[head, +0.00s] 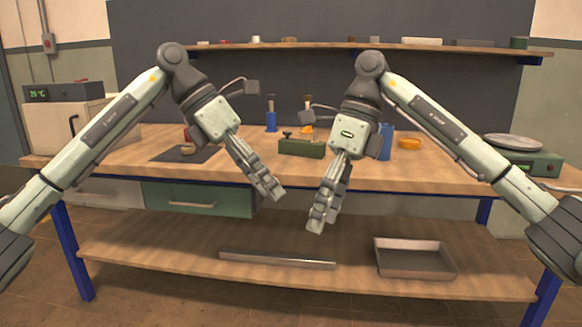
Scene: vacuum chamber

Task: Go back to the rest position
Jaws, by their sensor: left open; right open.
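My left gripper (277,192) hangs in front of the workbench, pointing down and to the right, open and empty. My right gripper (321,222) hangs close to its right, pointing down, also open and empty. Both are apart from the bench and from any object. Both arms are bent, with their elbows raised above the bench top and their forearms sloping down towards each other.
The wooden workbench (400,176) holds a dark mat (203,154), a green box (300,148), a blue cylinder (386,143), an orange ring (409,143) and a scale (530,158). A metal tray (413,260) and a bar (277,260) lie on the lower shelf (180,247).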

